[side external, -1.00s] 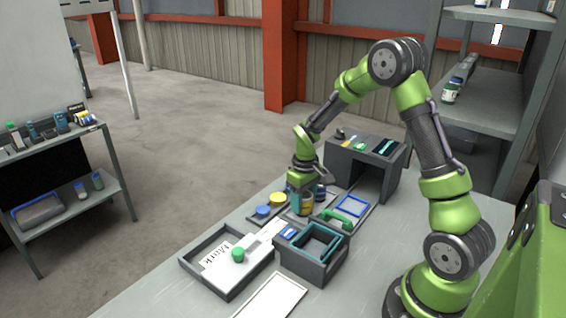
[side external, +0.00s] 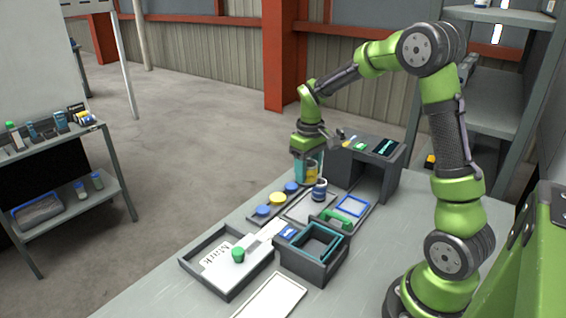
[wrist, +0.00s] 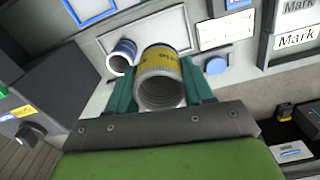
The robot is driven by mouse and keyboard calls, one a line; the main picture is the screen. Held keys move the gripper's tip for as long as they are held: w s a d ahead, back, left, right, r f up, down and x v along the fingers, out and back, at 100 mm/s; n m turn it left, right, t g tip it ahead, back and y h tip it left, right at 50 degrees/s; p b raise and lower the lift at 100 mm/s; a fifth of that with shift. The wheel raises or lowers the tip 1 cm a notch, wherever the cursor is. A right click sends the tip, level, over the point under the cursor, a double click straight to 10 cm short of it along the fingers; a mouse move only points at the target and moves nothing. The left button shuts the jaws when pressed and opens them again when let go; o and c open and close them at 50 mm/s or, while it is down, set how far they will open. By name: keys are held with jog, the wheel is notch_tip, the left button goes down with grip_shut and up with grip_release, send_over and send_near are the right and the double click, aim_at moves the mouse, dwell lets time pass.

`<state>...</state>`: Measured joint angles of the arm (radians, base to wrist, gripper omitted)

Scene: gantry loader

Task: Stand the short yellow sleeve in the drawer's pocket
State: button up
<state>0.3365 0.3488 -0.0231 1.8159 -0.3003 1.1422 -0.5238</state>
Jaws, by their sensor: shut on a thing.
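My gripper (side external: 307,180) is raised above the table at the back, its teal fingers shut on the yellow sleeve (side external: 312,171). In the wrist view, the sleeve (wrist: 158,65) is a short ribbed tube with a yellow band and an open end towards the camera, held between both fingers. A dark open box (side external: 312,268) with a teal square rim stands at front centre. A low dark tray (side external: 215,283) with a white "Mark" card lies left of it.
A blue-and-white sleeve (side external: 319,190) stands on a pale plate below and right of my gripper. A grey bench-like block (side external: 352,165) stands behind at right. Blue and yellow round pieces (side external: 277,199) lie at left. A green knob (side external: 238,255) sits on the card.

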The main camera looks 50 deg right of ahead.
jog(key=s+d+f, duration=0.2)
jog(key=s+d, duration=0.6)
jog(key=s, duration=0.3)
jog(key=shift+w+d+f, duration=0.1)
jog(key=shift+w+f, duration=0.05)
jog(key=shift+f, duration=1.35)
jog(key=shift+w+d+f, duration=0.1)
jog(key=shift+f, duration=1.4)
jog(key=shift+f, duration=0.2)
jog(key=o, duration=1.8)
jog(key=shift+c, duration=0.2)
notch_tip(320, 180, up, 9)
